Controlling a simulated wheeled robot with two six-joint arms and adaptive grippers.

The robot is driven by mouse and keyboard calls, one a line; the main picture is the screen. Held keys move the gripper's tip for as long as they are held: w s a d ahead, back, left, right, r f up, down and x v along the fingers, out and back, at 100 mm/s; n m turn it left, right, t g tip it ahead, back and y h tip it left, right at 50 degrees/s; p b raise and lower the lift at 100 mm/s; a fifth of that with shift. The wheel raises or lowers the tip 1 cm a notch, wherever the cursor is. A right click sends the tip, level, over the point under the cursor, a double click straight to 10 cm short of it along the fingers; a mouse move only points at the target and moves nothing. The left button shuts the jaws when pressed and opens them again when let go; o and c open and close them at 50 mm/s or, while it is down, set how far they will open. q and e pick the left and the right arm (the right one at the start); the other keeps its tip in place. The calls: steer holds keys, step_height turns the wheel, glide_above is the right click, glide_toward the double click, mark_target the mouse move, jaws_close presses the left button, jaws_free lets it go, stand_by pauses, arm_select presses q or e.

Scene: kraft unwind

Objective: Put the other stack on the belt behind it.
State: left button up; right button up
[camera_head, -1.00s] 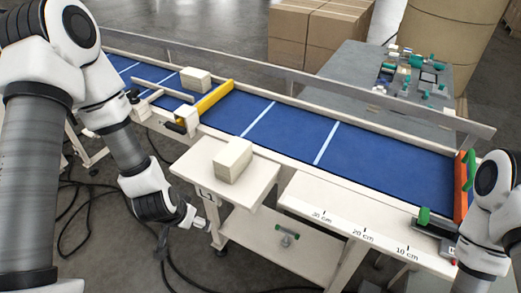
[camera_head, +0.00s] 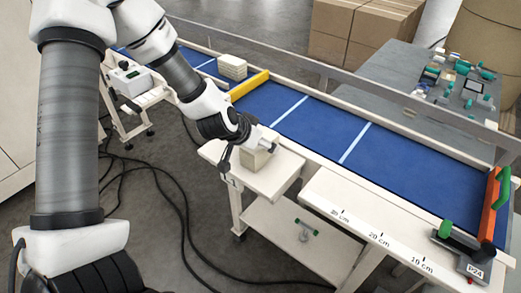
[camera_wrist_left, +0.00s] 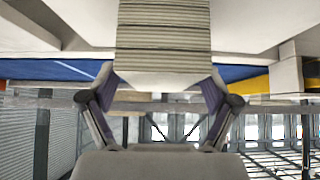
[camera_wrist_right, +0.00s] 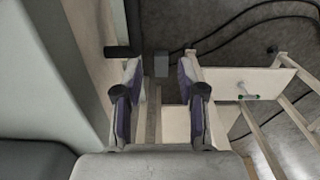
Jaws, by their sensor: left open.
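One cream stack of flat sheets (camera_head: 256,158) stands on the small white side table (camera_head: 282,176) in front of the belt. My left gripper (camera_head: 262,144) is over this stack and hides part of it. In the left wrist view the layered stack (camera_wrist_left: 163,35) lies between the open fingers (camera_wrist_left: 163,85); I cannot tell whether they touch it. Another cream stack (camera_head: 232,67) sits on the blue belt (camera_head: 320,125) behind the yellow bar (camera_head: 248,85). My right gripper (camera_wrist_right: 155,90) shows only in its wrist view, with fingers apart and nothing between them.
A cream rail (camera_head: 340,77) runs along the belt's far side. An orange stop plate with a green handle (camera_head: 502,190) stands at the right end. A ruler-marked shelf (camera_head: 345,215) lies right of the side table. Black cables (camera_head: 165,190) cross the floor.

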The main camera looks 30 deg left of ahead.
arm_select(q)
steer(key=shift+s+r, duration=0.1)
steer(key=c, duration=1.4)
